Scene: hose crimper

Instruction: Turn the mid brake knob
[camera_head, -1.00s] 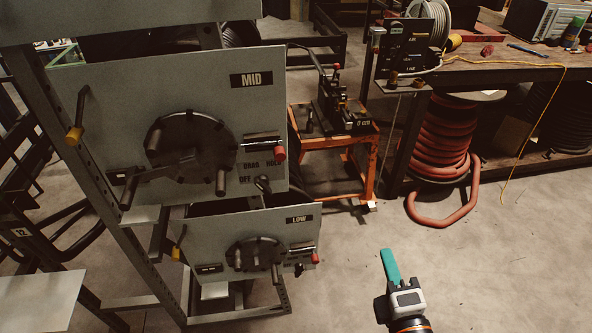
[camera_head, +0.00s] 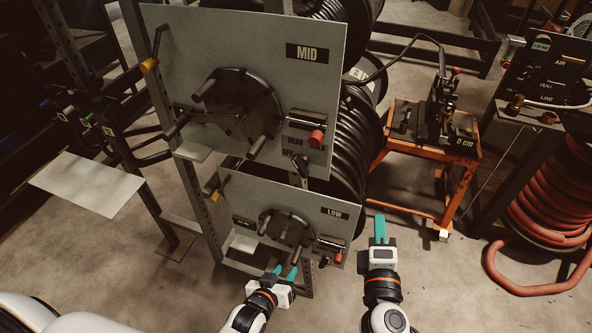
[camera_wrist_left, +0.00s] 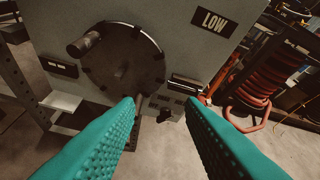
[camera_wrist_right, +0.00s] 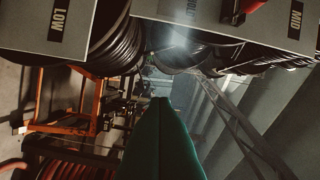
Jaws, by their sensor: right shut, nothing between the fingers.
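The grey MID panel (camera_head: 215,55) carries a black wheel with several handles (camera_head: 240,105) and a lever with a red grip (camera_head: 317,137). Below the drag and off lettering, a small black brake knob (camera_head: 300,160) stands out at the panel's lower edge. My left gripper (camera_head: 285,272) is open and empty in front of the LOW panel, below the knob. Its teal fingers (camera_wrist_left: 168,103) show apart in the left wrist view. My right gripper (camera_head: 380,218) is shut and empty, right of and below the knob. Its fingers (camera_wrist_right: 160,105) are together in the right wrist view.
The LOW panel (camera_head: 250,195) with its own wheel (camera_head: 288,228) sits under the MID panel. Black hose reels (camera_head: 350,130) stand behind. An orange stand (camera_head: 465,155) and red hose coil (camera_head: 545,215) are to the right. A grey plate (camera_head: 88,184) juts at left.

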